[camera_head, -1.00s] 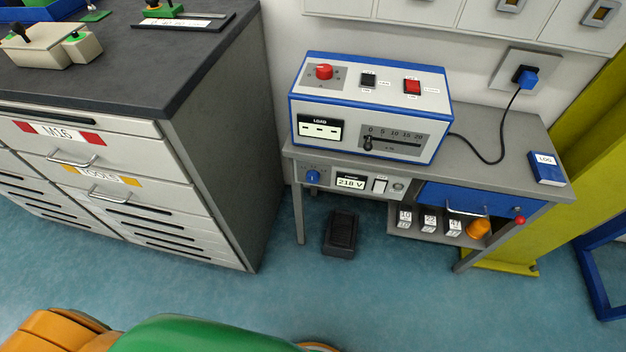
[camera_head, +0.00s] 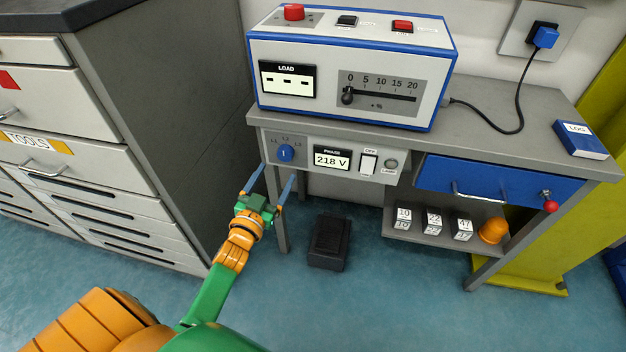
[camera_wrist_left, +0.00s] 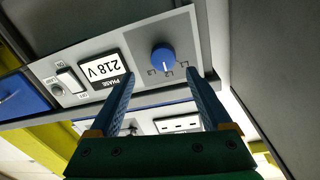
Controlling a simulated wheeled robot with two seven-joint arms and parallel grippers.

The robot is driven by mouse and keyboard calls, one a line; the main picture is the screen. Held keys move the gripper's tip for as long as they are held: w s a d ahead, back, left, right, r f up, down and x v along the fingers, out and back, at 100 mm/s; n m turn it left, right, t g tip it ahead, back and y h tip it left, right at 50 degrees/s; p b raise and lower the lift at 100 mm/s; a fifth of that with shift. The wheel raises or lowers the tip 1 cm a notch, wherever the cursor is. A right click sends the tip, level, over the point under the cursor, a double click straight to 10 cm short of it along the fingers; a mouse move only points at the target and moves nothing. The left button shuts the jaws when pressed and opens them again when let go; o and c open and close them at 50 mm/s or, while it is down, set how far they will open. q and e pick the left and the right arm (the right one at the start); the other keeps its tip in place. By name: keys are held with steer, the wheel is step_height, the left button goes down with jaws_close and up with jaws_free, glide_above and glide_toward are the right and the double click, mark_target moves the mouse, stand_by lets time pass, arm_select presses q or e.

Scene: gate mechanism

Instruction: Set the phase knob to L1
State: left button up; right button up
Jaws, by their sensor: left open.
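The blue phase knob (camera_head: 286,152) sits on the grey panel under the bench top, with labels L1, L2 and L3 around it. Its white mark appears to point at the middle label, L2. In the left wrist view, upside down, the knob (camera_wrist_left: 163,57) shows beyond the fingertips, roughly centred between them. My left gripper (camera_head: 273,179) is open and empty, just in front of and below the knob, apart from it. Its two blue fingers (camera_wrist_left: 159,78) spread to either side in the wrist view. My right gripper is not in view.
The phase display (camera_head: 332,158) reads 218 V, beside a white switch (camera_head: 368,164) and a lamp (camera_head: 391,164). The load box (camera_head: 350,65) stands on the bench above. A drawer cabinet (camera_head: 150,130) stands close on the left. A black pedal (camera_head: 329,241) is on the floor.

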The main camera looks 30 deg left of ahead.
mark_target(284, 157)
arm_select(q)
steer(key=w, duration=0.2)
steer(key=w+a, duration=0.1)
steer(key=w, duration=0.1)
steer(key=w+b, duration=0.1)
steer(key=w, duration=0.1)
steer(key=shift+a, duration=0.35)
jaws_close()
